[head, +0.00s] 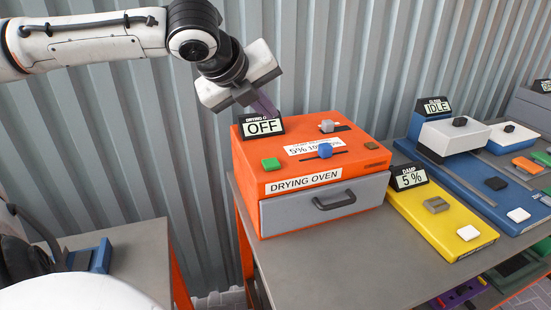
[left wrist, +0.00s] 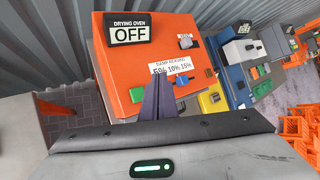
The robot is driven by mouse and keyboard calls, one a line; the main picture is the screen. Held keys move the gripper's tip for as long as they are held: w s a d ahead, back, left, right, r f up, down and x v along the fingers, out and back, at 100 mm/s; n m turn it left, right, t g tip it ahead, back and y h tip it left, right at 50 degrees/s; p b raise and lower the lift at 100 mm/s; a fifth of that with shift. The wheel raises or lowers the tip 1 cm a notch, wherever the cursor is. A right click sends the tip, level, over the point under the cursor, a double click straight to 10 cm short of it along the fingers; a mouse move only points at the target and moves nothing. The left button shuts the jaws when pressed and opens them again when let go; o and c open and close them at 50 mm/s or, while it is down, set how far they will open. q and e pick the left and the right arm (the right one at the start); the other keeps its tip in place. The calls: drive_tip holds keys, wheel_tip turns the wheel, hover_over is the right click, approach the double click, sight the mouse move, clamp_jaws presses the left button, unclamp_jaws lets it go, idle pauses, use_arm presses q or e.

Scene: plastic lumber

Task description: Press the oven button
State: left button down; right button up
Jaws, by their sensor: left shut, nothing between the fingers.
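The orange drying oven (head: 255,165) stands on the grey table with its sign reading OFF (head: 263,127). A green button (head: 271,164) sits on its top at the front left. A blue knob (head: 325,150) and a grey knob (head: 327,126) sit on slots in the top. My left gripper (head: 268,110) is shut and empty, above the oven's back left corner by the sign. In the left wrist view its fingers (left wrist: 156,98) point over the oven top (left wrist: 115,70), and the green button (left wrist: 137,95) shows just left of them. My right gripper is not in view.
A grey drawer with a black handle (head: 334,199) forms the oven front. A yellow damp meter (head: 445,222) and a blue machine (head: 490,190) stand to the right. A corrugated wall (head: 120,130) rises behind. The table front (head: 330,265) is clear.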

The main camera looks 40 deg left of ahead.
use_arm(q)
drive_tip(key=f, duration=0.1)
drive_tip(key=b, duration=0.6)
hover_over(274, 159)
drive_tip(key=s, duration=0.3)
drive_tip(key=f, duration=0.6)
drive_tip(key=shift+w+d+f, duration=0.15)
drive_tip(key=shift+d, duration=0.2)
drive_tip(key=shift+f, duration=0.85)
drive_tip(key=shift+f, duration=0.1)
drive_tip(key=shift+f+p, duration=0.3)
drive_tip(key=shift+f, duration=0.6)
idle(0.9)
